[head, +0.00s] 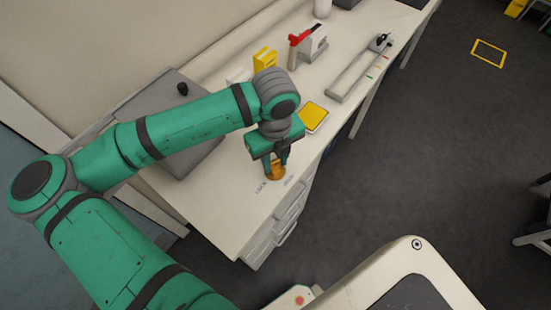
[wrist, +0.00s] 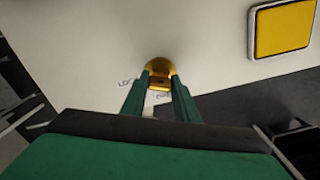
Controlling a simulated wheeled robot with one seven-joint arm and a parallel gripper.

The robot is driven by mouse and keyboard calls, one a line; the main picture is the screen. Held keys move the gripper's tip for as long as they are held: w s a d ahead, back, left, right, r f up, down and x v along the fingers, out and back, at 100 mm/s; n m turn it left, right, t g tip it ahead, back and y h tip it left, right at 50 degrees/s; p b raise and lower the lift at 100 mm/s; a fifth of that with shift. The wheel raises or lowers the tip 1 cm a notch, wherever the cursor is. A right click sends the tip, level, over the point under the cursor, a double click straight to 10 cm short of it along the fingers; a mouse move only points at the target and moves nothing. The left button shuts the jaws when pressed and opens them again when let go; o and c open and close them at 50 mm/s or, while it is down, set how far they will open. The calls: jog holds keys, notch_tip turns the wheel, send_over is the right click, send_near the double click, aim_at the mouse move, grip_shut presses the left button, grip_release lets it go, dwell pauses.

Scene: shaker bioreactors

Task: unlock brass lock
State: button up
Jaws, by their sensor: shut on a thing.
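The brass lock (head: 276,172) is a rounded, gold-coloured piece on the white bench top, near the bench's front corner. It also shows in the wrist view (wrist: 160,68), between and just beyond my fingertips. My gripper (head: 277,162) points down at it, with one green finger on each side. The fingers look closed on the lock or on a part of it. The part between the fingertips is partly hidden, so I cannot tell whether the lock has turned. Dark lettering is printed on the bench beside the lock, one word of it reading like "LOCK".
A yellow-topped pad (head: 313,117) lies on the bench behind the gripper. A grey panel with a black knob (head: 183,88) is to the left. A yellow box (head: 265,60), a red-topped device (head: 308,45) and a long grey tray (head: 352,77) stand further back. Drawers (head: 283,222) are below.

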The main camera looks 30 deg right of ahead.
dwell(0.3)
jog(key=m, duration=0.4)
jog(key=shift+f+m, duration=0.1)
jog(key=shift+m, duration=0.3)
jog(key=shift+m, duration=0.9)
jog(key=m, duration=0.7)
